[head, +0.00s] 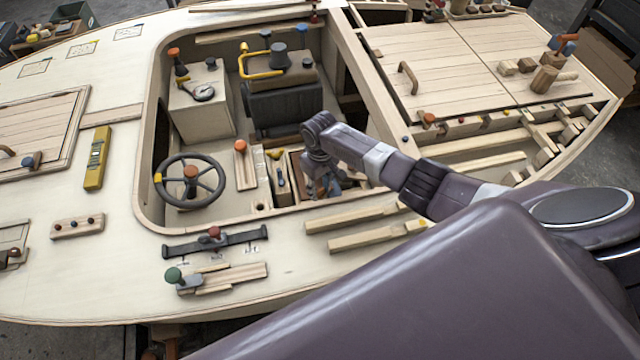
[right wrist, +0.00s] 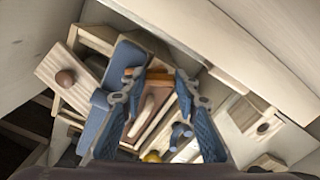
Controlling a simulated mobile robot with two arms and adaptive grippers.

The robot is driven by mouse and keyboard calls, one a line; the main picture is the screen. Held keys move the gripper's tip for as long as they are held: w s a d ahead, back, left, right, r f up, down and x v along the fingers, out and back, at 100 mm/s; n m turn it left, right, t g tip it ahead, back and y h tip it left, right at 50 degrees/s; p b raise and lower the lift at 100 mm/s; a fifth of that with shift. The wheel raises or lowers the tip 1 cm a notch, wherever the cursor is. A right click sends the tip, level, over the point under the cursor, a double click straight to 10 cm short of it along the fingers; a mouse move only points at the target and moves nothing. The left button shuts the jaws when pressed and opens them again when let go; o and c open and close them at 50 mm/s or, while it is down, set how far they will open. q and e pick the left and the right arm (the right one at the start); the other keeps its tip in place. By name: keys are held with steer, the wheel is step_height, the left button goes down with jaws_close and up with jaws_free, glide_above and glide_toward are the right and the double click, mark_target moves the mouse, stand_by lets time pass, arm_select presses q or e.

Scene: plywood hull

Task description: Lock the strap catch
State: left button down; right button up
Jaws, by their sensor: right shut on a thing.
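My right gripper (head: 322,185) reaches down into the cockpit, over a small wooden compartment right of the steering wheel. In the right wrist view its two blue fingers (right wrist: 155,85) stand apart, with an orange bar (right wrist: 148,73) spanning between their tips; the gripper is shut on it. A blue-grey band-like piece (right wrist: 122,62) lies beside the left finger, and a pale lever-like piece (right wrist: 146,112) shows between the fingers. I cannot tell for sure which of these belong to the strap catch, or whether it is locked. My left gripper is not in view.
The steering wheel (head: 190,181) and a yellow-handled lever (head: 281,172) are left of my gripper. Cockpit walls and wooden ledges are close around it. A dark bar with a red knob (head: 214,232) lies on the near deck. Wooden strips (head: 375,236) lie under my right arm.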

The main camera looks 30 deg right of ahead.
mark_target(320, 190)
steer(key=m+p, duration=0.1)
steer(key=m, duration=0.2)
steer(key=shift+r+p, duration=0.15)
steer(key=shift+p, duration=0.2)
steer(key=shift+m+p, duration=0.4)
steer(key=shift+m, duration=0.7)
steer(key=shift+w, duration=0.15)
steer(key=o, duration=0.9)
step_height(320, 190, up, 12)
steer(key=shift+f, duration=0.1)
